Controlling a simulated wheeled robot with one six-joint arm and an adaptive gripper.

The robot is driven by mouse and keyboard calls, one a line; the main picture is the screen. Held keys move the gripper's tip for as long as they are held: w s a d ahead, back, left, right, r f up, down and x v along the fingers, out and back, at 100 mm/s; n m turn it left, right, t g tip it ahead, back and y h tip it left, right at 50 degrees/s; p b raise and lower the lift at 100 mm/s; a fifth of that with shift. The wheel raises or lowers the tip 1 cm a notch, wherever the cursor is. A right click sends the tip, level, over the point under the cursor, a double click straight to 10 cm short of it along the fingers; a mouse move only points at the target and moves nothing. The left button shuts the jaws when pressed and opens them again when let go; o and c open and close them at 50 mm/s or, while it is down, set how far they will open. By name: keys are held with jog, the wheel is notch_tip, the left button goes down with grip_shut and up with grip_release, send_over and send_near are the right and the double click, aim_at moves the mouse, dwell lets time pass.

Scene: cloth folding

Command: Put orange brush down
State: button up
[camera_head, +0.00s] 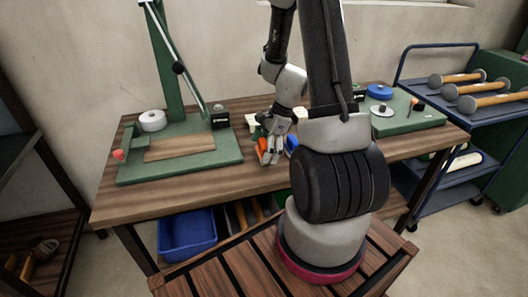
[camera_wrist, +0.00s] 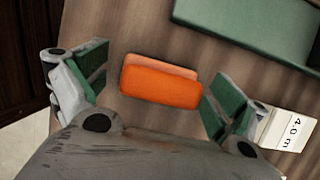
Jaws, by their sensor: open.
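The orange brush (camera_wrist: 160,84) lies on the wooden table between my spread fingers in the wrist view. There is a gap on each side of it, and no finger visibly touches it. My gripper (camera_wrist: 152,92) is open, with green pads on the inner faces of its fingers. In the head view the orange brush (camera_head: 263,150) shows beside my gripper (camera_head: 270,155) near the table's middle, partly hidden by it. Whether the brush rests fully flat is hard to tell.
A green press (camera_head: 218,157) with a white roll (camera_head: 152,120) stands left on the table (camera_head: 130,200). A white labelled block (camera_wrist: 285,130) sits close to my right finger. A blue item (camera_head: 291,142) is near my gripper. A green board (camera_head: 405,122) lies right. A cart (camera_head: 460,105) holds hammers.

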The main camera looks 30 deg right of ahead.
aim_at(265, 144)
jog(key=c, duration=1.2)
jog(key=r, duration=1)
jog(key=shift+s, duration=0.25)
jog(key=shift+s+a+f, duration=0.1)
jog(key=shift+s+f, duration=0.05)
jog(key=shift+f, duration=0.2)
notch_tip(265, 144, down, 9)
